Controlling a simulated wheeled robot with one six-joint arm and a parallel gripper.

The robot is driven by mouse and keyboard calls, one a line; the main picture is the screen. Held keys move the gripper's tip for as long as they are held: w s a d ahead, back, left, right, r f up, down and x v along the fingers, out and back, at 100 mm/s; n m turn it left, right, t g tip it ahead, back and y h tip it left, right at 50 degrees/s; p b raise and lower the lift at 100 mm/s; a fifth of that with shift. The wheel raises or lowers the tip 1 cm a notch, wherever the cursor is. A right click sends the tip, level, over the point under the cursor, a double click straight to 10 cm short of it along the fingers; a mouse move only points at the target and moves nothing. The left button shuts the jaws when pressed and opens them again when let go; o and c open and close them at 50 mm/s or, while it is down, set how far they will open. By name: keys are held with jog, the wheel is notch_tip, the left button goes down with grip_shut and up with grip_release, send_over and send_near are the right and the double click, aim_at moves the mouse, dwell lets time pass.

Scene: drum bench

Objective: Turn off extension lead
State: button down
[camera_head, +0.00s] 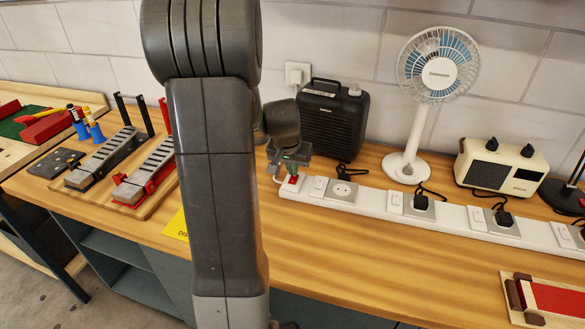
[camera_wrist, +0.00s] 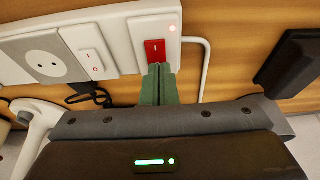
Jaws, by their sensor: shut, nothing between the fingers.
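The white extension lead (camera_head: 453,222) lies along the bench, with several sockets and small white switches. Its red main switch (camera_wrist: 155,48) is at one end, and it also shows at the lead's left end in the head view (camera_head: 292,180). A small light (camera_wrist: 173,28) beside the red switch glows pinkish. My gripper (camera_wrist: 158,68) is shut and empty, its green fingertips right at the lower edge of the red switch. I cannot tell whether they touch it. In the head view my gripper (camera_head: 290,168) is just above that end, partly hidden by my arm.
Plugs (camera_head: 421,203) with black cables sit in some sockets.

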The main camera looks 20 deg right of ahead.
jog(key=shift+f, duration=0.2)
jog(key=shift+w+f+b, duration=0.1)
jog(key=shift+f+b, duration=0.15)
jog(key=shift+b, duration=0.05)
jog(key=shift+d, duration=0.1)
dwell(0.3)
jog(key=shift+s+a+b, duration=0.4)
jog(key=shift+s+a, duration=0.15)
jog(key=shift+s, duration=0.2)
